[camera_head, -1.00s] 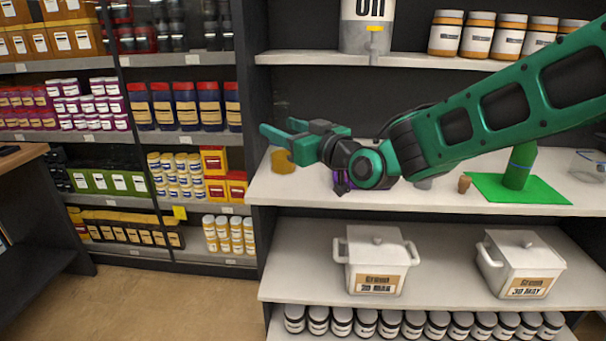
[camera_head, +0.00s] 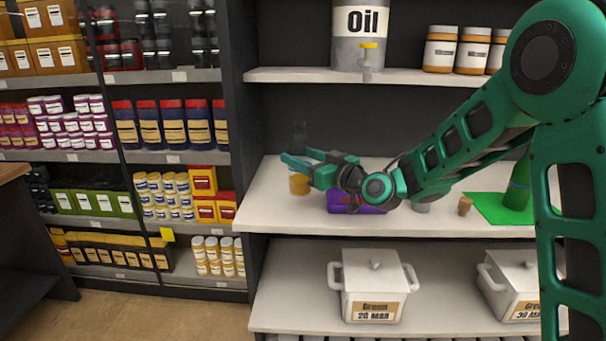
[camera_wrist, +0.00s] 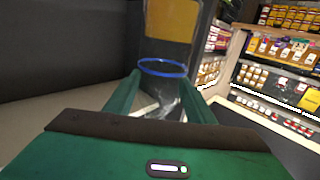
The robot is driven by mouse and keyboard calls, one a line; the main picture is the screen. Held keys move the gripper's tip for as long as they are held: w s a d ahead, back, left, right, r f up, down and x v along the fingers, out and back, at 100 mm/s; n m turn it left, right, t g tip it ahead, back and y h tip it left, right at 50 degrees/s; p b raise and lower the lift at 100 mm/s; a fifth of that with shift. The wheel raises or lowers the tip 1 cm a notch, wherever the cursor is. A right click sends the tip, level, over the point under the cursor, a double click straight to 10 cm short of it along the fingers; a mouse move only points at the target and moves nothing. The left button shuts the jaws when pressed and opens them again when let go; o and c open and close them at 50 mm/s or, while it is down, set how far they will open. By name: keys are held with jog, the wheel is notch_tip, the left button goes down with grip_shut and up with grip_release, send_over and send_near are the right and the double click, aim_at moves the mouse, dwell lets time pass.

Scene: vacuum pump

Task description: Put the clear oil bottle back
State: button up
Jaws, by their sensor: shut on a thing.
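The clear oil bottle is held at my gripper (camera_head: 303,158), above the left part of the middle shelf (camera_head: 262,208). Its amber lower part (camera_head: 299,184) shows below the fingers, and its clear upper part is very faint above them. In the wrist view the bottle (camera_wrist: 170,20) is between my fingers, with amber at the top of the picture and a blue ring (camera_wrist: 162,67) nearer the fingers. My gripper is shut on it. I cannot tell whether its base touches the shelf.
A purple object (camera_head: 338,203) lies beneath my wrist. An oil drum (camera_head: 361,45) with a tap stands above. White pots (camera_head: 373,285) stand below.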

jog(key=shift+w+d+f, duration=0.2)
jog(key=shift+w+f, duration=0.1)
jog(key=shift+f, duration=0.05)
notch_tip(320, 180, down, 4)
jog(key=shift+r, duration=0.15)
jog(key=o, duration=1.3)
jog(key=v, duration=1.2)
